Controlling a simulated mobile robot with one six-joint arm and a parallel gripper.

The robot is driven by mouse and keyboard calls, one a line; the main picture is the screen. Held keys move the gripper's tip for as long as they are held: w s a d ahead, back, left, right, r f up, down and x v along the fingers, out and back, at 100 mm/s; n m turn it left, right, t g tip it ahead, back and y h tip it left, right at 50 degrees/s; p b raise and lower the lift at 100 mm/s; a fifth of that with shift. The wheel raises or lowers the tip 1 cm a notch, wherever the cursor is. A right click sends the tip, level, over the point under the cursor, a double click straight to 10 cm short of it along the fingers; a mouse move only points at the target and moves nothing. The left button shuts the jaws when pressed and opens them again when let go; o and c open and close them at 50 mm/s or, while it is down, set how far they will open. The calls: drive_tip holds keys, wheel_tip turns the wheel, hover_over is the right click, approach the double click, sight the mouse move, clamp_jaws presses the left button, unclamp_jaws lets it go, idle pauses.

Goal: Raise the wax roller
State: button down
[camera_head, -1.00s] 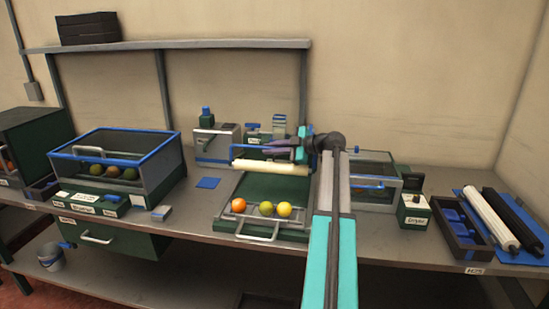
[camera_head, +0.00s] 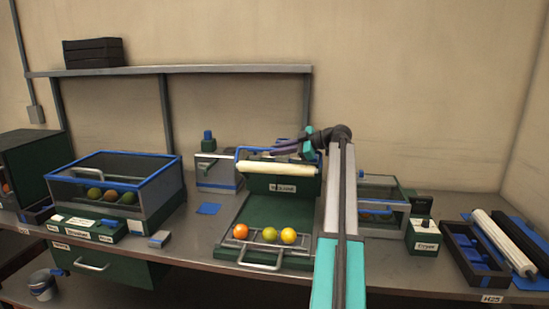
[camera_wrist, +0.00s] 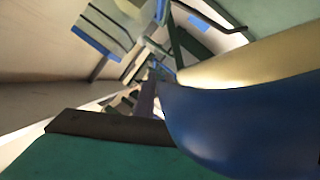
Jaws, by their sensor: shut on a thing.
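The wax roller (camera_head: 277,168) is a cream cylinder on a blue frame. It hangs level above the far end of the green tray and in front of a green box labelled wax. My gripper (camera_head: 266,153) reaches in from the right and is shut on the roller's blue frame, just above the cylinder. In the wrist view, a large blue part (camera_wrist: 245,130) fills the lower right, with the cream roller (camera_wrist: 255,58) behind it. The exact contact of the fingertips is hidden.
The green tray (camera_head: 275,212) holds an orange, a green and a yellow fruit at its front. A glass-sided bin (camera_head: 120,185) stands left. A small labelled box (camera_head: 423,236) and a dark tray (camera_head: 470,255) stand right. A shelf (camera_head: 180,70) runs above the bench.

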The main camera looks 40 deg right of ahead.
drive_tip(key=shift+w+d+r, duration=0.15)
drive_tip(key=shift+d+r, duration=0.1)
drive_tip(key=shift+d, duration=0.1)
drive_tip(key=c, duration=1.8)
unclamp_jaws()
drive_tip(key=shift+f, duration=0.1)
drive_tip(key=shift+s, duration=0.2)
drive_tip(key=b+v, duration=0.1)
drive_tip(key=v, duration=1.2)
drive_tip(key=shift+s, duration=0.25)
